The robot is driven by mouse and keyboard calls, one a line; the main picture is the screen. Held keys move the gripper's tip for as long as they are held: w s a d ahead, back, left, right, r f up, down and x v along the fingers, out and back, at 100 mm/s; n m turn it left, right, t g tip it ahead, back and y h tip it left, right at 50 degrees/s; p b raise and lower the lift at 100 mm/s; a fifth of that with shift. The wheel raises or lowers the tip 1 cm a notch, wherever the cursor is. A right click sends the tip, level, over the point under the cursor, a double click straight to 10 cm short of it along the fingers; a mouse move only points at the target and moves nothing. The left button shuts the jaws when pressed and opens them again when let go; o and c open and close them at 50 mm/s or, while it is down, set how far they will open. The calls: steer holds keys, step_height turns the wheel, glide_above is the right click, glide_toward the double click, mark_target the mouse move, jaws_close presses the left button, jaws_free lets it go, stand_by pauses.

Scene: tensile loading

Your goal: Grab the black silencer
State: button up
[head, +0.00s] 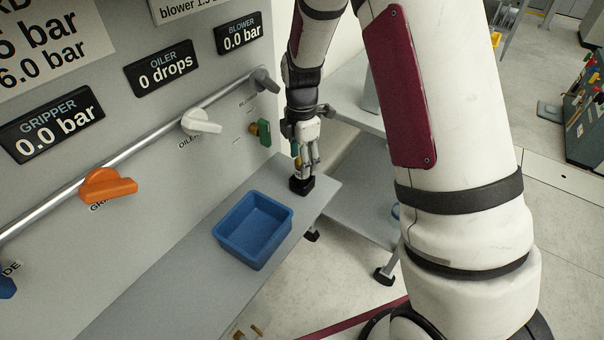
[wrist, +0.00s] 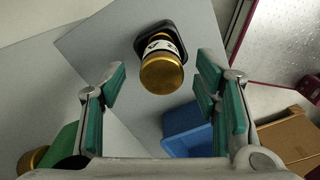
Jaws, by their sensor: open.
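My gripper (head: 304,163) points down over the far end of the grey shelf. In the wrist view my gripper (wrist: 161,78) is open, with teal pads left and right and clear gaps to the piece between them. That piece, which I take for the black silencer (wrist: 162,72), has a gold round end and a white band with dark marks. Contact is not visible.
A blue bin (head: 253,230) stands on the shelf nearby; it also shows in the wrist view (wrist: 188,132). The grey panel (head: 150,130) with orange and white levers rises at left. A green and brass fitting (head: 262,132) sticks out of it near my gripper.

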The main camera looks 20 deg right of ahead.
step_height(320, 180, down, 3)
steer(key=shift+s+f, duration=0.1)
steer(key=shift+f, duration=0.1)
steer(key=c, duration=1.3)
steer(key=shift+o, duration=0.2)
steer(key=shift+r, duration=0.15)
